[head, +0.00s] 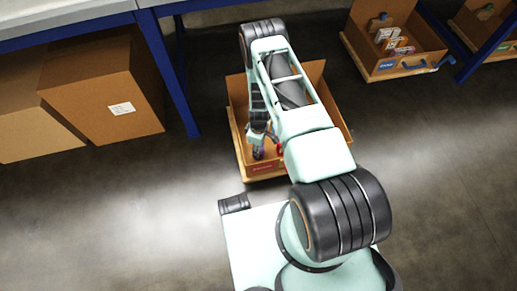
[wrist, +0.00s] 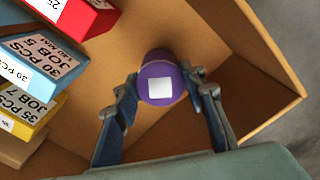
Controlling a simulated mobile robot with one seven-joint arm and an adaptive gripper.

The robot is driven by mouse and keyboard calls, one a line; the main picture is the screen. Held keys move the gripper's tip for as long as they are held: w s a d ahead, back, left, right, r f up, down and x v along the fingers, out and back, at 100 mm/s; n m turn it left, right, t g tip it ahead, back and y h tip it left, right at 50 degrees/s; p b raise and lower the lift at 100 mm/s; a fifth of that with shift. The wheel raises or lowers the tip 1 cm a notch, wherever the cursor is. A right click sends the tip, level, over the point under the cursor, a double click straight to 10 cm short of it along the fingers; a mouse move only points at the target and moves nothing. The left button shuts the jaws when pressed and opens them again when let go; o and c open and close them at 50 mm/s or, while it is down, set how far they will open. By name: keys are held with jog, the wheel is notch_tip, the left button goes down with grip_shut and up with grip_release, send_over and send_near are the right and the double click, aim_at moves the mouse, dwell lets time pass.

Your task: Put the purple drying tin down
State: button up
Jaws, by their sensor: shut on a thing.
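The purple drying tin (wrist: 161,93) shows in the wrist view, round with a white square label on its top. My gripper (wrist: 163,95) is shut on it, one finger on each side. The tin is over the inside of an open cardboard box (wrist: 260,85), near a corner. I cannot tell whether it touches the box floor. In the head view the tin (head: 258,153) is a small dark purple spot under my gripper (head: 260,140), near the front left of the box (head: 318,80); my arm hides much of the box.
In the wrist view a red box (wrist: 75,15), a blue box (wrist: 40,55) and a yellow box (wrist: 25,110) stand left of the tin. Bare box floor lies around the tin. In the head view, closed cartons (head: 105,90) sit under a bench at left, and another open box (head: 395,65) stands at upper right.

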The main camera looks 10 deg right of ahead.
jog(key=o, duration=0.7)
jog(key=shift+f, duration=0.15)
jog(key=o, duration=0.5)
notch_tip(320, 180, up, 12)
jog(key=p, duration=0.4)
jog(key=shift+r, duration=0.25)
